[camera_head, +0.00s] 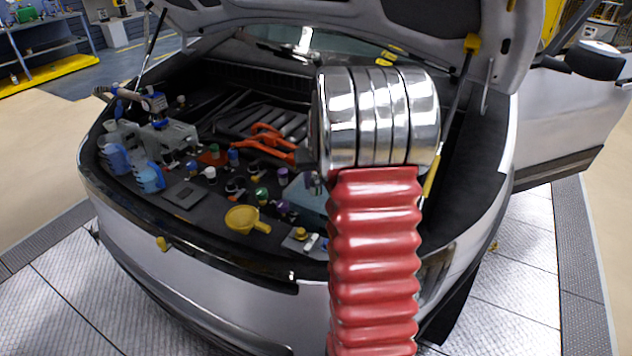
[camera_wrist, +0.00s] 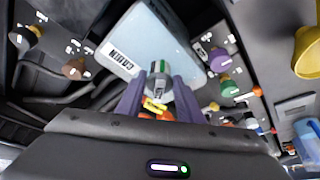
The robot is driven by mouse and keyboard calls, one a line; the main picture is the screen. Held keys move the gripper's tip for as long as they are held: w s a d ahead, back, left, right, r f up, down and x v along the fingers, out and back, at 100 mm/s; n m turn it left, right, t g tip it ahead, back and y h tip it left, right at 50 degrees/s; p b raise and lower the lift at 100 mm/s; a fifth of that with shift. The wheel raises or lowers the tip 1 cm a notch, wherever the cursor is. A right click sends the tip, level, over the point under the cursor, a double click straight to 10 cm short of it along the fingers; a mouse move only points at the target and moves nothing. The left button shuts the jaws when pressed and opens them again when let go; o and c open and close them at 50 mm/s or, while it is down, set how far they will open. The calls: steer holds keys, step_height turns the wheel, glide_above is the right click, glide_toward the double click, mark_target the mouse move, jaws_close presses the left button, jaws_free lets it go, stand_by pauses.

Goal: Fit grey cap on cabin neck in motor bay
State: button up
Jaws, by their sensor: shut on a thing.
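In the wrist view, the two purple fingers of my gripper (camera_wrist: 158,97) are shut on a grey cap (camera_wrist: 158,67) with a green mark. The cap is in front of a pale blue tank (camera_wrist: 150,36) labelled CABIN, which reads upside down here. The cap overlaps the tank's edge in the picture; I cannot tell whether it touches the tank or a neck. The cabin neck is not clearly seen. In the head view, the pale blue tank (camera_head: 305,197) stands at the right of the motor bay (camera_head: 175,222), partly behind my arm, and the cap cannot be made out.
A purple cap (camera_wrist: 219,61) and a green cap (camera_wrist: 229,88) stand to the right of the tank, a brown cap (camera_wrist: 75,68) to the left. A yellow funnel (camera_head: 246,218) lies near the bay's front edge. Orange cables (camera_head: 266,143) run behind. The raised hood (camera_head: 440,20) overhangs the bay.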

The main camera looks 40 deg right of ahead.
steer(key=shift+c, duration=0.4)
steer(key=o, duration=1)
steer(key=shift+r, duration=0.1)
steer(key=v, duration=1.3)
steer(key=shift+r, duration=0.25)
